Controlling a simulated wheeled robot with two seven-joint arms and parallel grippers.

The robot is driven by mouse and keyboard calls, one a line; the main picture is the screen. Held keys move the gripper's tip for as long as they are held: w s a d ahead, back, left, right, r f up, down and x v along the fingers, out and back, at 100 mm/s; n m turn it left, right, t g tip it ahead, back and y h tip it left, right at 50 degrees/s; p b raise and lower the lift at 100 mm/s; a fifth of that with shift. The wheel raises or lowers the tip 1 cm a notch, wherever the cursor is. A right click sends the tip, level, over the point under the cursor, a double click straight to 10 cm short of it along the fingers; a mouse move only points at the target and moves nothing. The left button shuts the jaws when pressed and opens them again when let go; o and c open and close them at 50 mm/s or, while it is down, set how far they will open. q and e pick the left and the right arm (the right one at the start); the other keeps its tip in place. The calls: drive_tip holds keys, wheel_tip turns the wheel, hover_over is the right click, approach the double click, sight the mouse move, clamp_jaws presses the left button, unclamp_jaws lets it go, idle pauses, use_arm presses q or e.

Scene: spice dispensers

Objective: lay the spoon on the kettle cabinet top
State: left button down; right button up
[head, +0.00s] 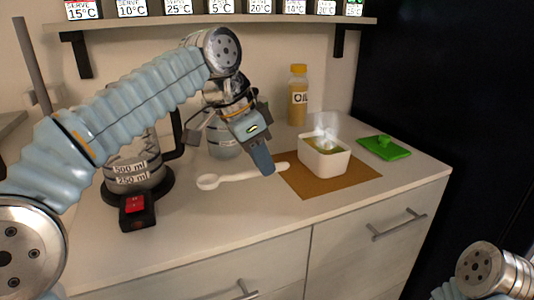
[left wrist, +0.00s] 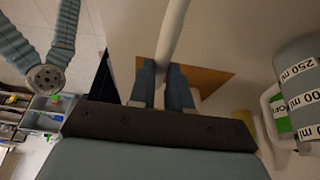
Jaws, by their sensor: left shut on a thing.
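The white spoon (head: 238,178) has its round bowl at the left and its handle running right, just above or on the kettle cabinet top (head: 225,225); I cannot tell whether it touches. My left gripper (head: 262,163) points down and is shut on the spoon's handle. In the left wrist view the spoon (left wrist: 173,35) runs up from between the fingers of my left gripper (left wrist: 163,85). My right gripper is out of view; only part of that arm shows at the lower right of the head view.
A kettle (head: 133,172) with a red-switched black box (head: 137,211) stands left. A brown mat (head: 310,188) bears a white container (head: 325,160). A green lid (head: 384,147), oil bottle (head: 298,95) and glass jar (head: 222,140) stand around. The front middle is clear.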

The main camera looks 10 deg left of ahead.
sight(261, 175)
use_arm(q)
drive_tip(key=shift+f, duration=0.45)
wheel_tip(261, 175, down, 3)
drive_tip(key=shift+r+b, duration=0.1)
drive_tip(key=shift+b, duration=0.45)
drive_tip(key=shift+f+b, duration=0.85)
drive_tip(key=shift+b, duration=0.1)
drive_tip(key=c, duration=1)
unclamp_jaws()
